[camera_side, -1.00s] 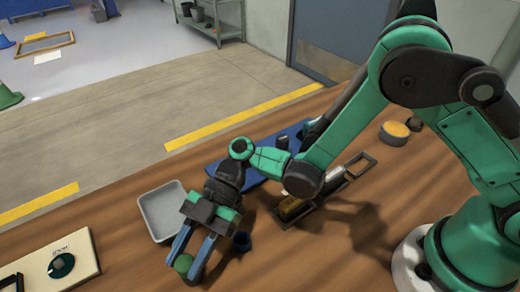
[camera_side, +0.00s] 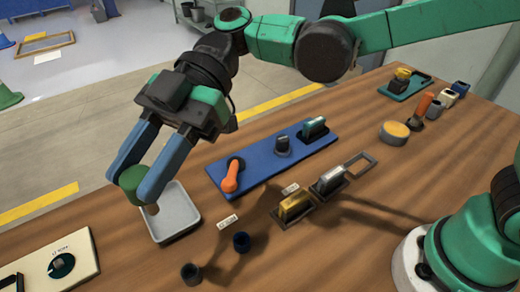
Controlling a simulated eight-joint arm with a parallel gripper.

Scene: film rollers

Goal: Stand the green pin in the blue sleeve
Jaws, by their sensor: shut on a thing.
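The green pin (camera_side: 132,181) has a thick green head and a tan tip that shows below the fingers. My gripper (camera_side: 137,188) is shut on its head and holds it in the air; in the picture it overlaps the left edge of the grey tray. The fingers hide part of the pin.
A grey tray (camera_side: 184,222) lies left of the blue sleeve. A blue board (camera_side: 258,160) with an orange handle (camera_side: 231,176) lies behind. Yellow and grey blocks in dark holders stand to the right.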

